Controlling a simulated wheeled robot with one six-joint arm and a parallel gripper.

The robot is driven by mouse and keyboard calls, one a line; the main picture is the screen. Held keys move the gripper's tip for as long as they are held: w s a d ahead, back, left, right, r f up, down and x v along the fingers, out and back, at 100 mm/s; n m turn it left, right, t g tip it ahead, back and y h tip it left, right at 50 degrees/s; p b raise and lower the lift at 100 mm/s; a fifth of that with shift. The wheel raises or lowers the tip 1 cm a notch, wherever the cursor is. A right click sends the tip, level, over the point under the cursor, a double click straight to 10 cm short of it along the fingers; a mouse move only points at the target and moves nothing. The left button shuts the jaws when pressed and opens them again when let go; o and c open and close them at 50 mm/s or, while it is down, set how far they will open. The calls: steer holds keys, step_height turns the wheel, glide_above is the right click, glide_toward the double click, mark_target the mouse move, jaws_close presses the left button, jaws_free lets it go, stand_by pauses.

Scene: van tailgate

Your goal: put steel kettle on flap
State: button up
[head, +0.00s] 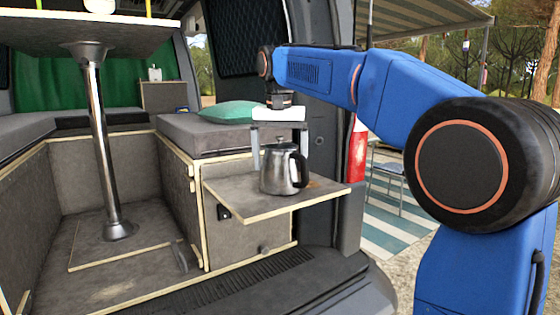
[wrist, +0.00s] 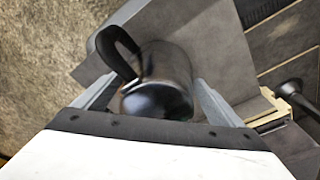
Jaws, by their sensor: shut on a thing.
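The steel kettle (head: 278,172) is a shiny silver pot with a black handle on its right side in the head view. It is upright at the flap (head: 240,201), a grey fold-out board with a pale edge. I cannot tell whether its base touches the board. My gripper (head: 281,160) reaches down from above and is shut on the kettle, one finger on each side. In the wrist view the kettle (wrist: 160,85) sits between the two fingers, its handle toward the upper left. The flap (wrist: 205,35) shows behind it.
A table (head: 85,35) on a chrome post (head: 100,140) stands at the left inside the van. A grey bench cushion (head: 205,134) with a green pillow (head: 228,112) lies behind the flap. A red cylinder (head: 358,152) is to the right. The flap's left part is bare.

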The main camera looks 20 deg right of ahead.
steer(key=o, duration=1.1)
steer(key=shift+f, duration=0.1)
steer(key=r, duration=0.4)
steer(key=s+r, duration=0.1)
steer(key=r, duration=0.7)
steer(key=shift+s+a+r, duration=0.1)
steer(key=shift+s+a, duration=0.05)
steer(key=shift+a, duration=0.15)
